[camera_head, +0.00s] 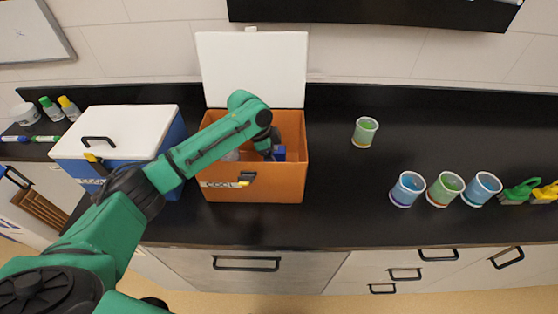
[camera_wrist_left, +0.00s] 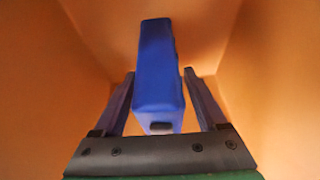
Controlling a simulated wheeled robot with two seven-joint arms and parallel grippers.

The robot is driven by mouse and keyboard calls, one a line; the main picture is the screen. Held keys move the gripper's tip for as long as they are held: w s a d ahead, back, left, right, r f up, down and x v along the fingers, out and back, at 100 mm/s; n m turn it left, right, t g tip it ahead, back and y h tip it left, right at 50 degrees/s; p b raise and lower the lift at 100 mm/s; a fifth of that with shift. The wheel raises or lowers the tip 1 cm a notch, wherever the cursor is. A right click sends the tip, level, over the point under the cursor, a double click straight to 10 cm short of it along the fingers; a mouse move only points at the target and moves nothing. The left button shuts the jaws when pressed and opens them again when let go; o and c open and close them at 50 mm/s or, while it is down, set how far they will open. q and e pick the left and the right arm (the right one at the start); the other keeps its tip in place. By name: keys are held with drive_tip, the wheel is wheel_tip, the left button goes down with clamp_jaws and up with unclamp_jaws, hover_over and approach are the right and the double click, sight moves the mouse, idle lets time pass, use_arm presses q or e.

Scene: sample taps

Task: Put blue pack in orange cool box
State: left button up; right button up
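The orange cool box (camera_head: 252,190) stands on the black counter with its white lid (camera_head: 252,68) raised at the back. My left gripper (camera_head: 271,150) reaches down inside it. The blue pack (camera_head: 280,153) is inside the box, partly hidden by the gripper. In the left wrist view the blue pack (camera_wrist_left: 158,75) is between the two fingers of my left gripper (camera_wrist_left: 159,72), with a narrow gap visible on each side. The fingers look open around it. Orange walls surround them. Whether the pack touches the box floor is unclear. My right gripper is out of view.
A blue box (camera_head: 75,170) with a shut white lid (camera_head: 125,125) stands left of the orange one. A green cup (camera_head: 365,132) and several other cups stand to the right, with green (camera_head: 520,192) and yellow items farther right. The counter just right of the orange box is clear.

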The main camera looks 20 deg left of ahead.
use_arm(q)
drive_tip(key=shift+r, duration=0.1)
drive_tip(key=b+v, duration=0.2)
drive_tip(key=v, duration=1)
drive_tip(key=shift+s, duration=0.1)
